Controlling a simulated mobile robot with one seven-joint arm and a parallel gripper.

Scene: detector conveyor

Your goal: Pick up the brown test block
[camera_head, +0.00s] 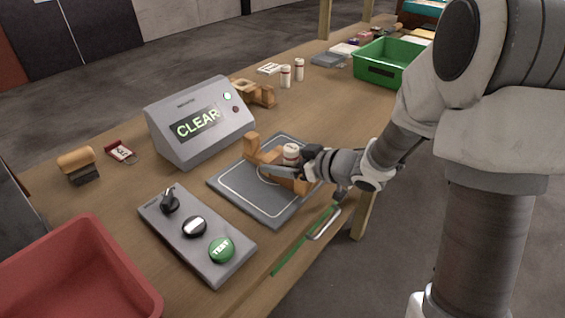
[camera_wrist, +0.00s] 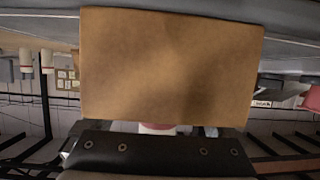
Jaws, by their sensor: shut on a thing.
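My gripper (camera_head: 290,164) is over the dark grey pad (camera_head: 232,186), shut around a white bottle with a red band (camera_head: 291,149). The bottle is upright among the brown wooden pieces of a holder (camera_head: 253,146) on the pad. In the wrist view a broad brown face (camera_wrist: 172,62) fills the middle, close up. The bottle's red and white part (camera_wrist: 157,128) shows between it and the dark gripper body; my fingertips are mostly hidden. A separate brown block (camera_head: 76,159) sits on a black base at the left, apart from my gripper. No label shows which brown piece is the test block.
A grey display box (camera_head: 199,122) reading CLEAR stands behind the pad. A control panel (camera_head: 197,237) with a green TEST button is in front.

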